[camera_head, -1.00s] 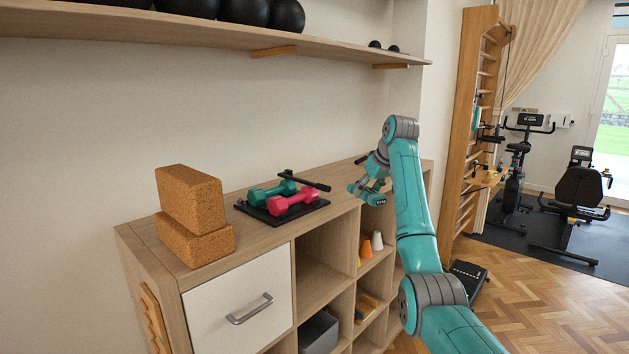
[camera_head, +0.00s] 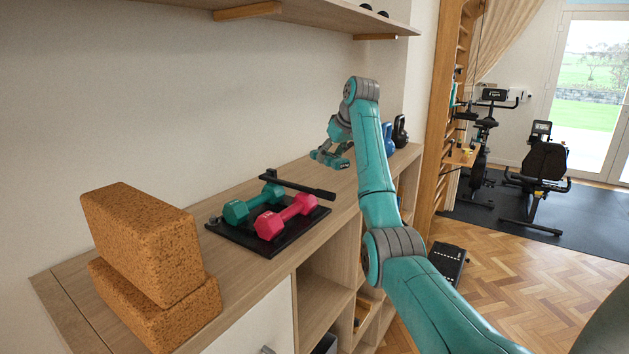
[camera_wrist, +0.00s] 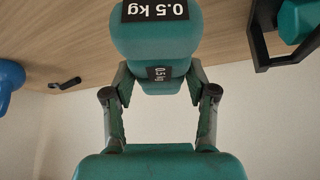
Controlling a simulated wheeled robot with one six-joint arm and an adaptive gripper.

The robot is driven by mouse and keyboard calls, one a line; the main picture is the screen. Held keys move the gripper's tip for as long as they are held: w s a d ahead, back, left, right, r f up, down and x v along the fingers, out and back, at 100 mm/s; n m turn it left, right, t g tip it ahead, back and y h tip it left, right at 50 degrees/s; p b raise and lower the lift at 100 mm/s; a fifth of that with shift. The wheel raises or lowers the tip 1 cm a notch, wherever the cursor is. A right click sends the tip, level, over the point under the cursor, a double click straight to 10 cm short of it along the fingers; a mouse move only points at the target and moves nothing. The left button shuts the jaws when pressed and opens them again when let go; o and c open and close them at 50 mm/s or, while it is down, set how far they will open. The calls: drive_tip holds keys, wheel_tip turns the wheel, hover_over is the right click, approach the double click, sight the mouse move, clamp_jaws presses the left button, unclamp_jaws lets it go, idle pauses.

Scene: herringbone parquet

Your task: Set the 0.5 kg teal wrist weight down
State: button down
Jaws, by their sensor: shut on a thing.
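My gripper (camera_head: 332,150) is above the far part of the wooden cabinet top (camera_head: 240,195), beyond the dumbbell tray. It is shut on the teal wrist weight (camera_wrist: 155,38), which carries black labels reading 0.5 kg in the wrist view. Both fingers (camera_wrist: 160,88) grip its sides. In the head view the weight is small and partly merged with my teal gripper. The wooden surface lies beyond the weight in the wrist view; I cannot tell the gap between them.
A black tray (camera_head: 262,238) holds a teal dumbbell (camera_head: 252,203) and a pink dumbbell (camera_head: 287,216). Cork blocks (camera_head: 150,250) are stacked nearer. Blue (camera_head: 388,140) and black (camera_head: 400,131) kettlebells stand at the far end. A wall shelf (camera_head: 330,14) hangs above.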

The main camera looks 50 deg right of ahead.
drive_tip(key=shift+f, duration=4.4)
drive_tip(key=shift+f, duration=0.1)
drive_tip(key=shift+c, duration=1.7)
unclamp_jaws()
